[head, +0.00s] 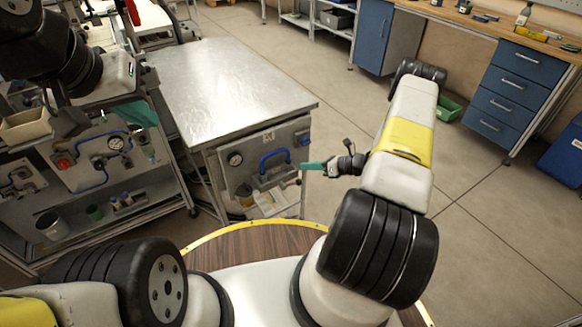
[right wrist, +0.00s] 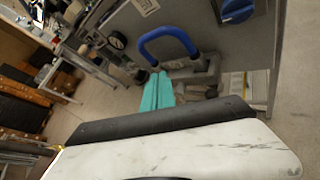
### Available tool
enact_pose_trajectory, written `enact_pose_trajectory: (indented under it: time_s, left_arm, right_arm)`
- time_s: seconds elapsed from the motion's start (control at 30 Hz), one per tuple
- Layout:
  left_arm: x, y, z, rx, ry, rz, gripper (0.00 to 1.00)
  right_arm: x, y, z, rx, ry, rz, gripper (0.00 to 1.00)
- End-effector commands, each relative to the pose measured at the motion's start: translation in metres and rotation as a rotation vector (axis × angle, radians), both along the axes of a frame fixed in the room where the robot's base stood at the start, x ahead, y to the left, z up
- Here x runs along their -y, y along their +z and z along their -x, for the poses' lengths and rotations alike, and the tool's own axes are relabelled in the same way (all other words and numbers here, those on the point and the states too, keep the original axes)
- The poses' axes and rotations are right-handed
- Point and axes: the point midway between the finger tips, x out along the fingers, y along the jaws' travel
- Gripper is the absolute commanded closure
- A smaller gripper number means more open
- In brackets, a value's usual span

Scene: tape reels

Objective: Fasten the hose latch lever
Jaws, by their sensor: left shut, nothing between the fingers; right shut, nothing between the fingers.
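The latch lever has a blue U-shaped handle (head: 275,154) on a grey panel below the steel table's top; it also shows in the right wrist view (right wrist: 167,37). A grey bracket (head: 272,178) sits below the handle. My right gripper (head: 303,166) is shut, its teal fingers together and empty, just right of the handle. In the right wrist view its fingers (right wrist: 157,88) point toward the handle's lower left end; I cannot tell whether they touch. My left gripper (head: 140,113) seems to be the teal fingers at the left, shut, far from the lever and partly hidden by my arm.
The steel table (head: 225,85) has a bare top. The panel carries a gauge (head: 235,159) and a blue knob (right wrist: 237,10). A second panel with a gauge (head: 115,142) and hoses stands at the left. Blue drawers (head: 515,85) stand far right. The floor right of the table is clear.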

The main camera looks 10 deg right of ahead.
Motion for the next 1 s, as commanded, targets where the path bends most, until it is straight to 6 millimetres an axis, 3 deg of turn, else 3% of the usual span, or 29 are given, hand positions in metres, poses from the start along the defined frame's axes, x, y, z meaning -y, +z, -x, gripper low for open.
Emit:
enact_pose_trajectory:
  time_s: [0.03,0.1,0.2,0.3,0.4,0.57,1.0]
  left_arm:
    - [0.0,0.0,0.0,0.0,0.0,0.0,1.0]
    - [0.0,0.0,0.0,0.0,0.0,0.0,1.0]
    - [0.0,0.0,0.0,0.0,0.0,0.0,1.0]
    - [0.0,0.0,0.0,0.0,0.0,0.0,1.0]
    - [0.0,0.0,0.0,0.0,0.0,0.0,1.0]
    - [0.0,0.0,0.0,0.0,0.0,0.0,1.0]
    - [0.0,0.0,0.0,0.0,0.0,0.0,1.0]
  right_arm:
    - [0.004,-0.035,0.009,-0.058,-0.078,-0.059,1.0]
    - [0.009,-0.072,0.017,-0.119,-0.179,-0.129,1.0]
    - [0.014,-0.116,0.03,-0.189,-0.3,-0.211,1.0]
    - [0.016,-0.146,0.042,-0.238,-0.387,-0.268,1.0]
    - [0.017,-0.163,0.049,-0.265,-0.438,-0.3,1.0]
    - [0.012,-0.173,0.046,-0.277,-0.46,-0.316,1.0]
    - [-0.042,-0.198,-0.017,-0.276,-0.455,-0.314,1.0]
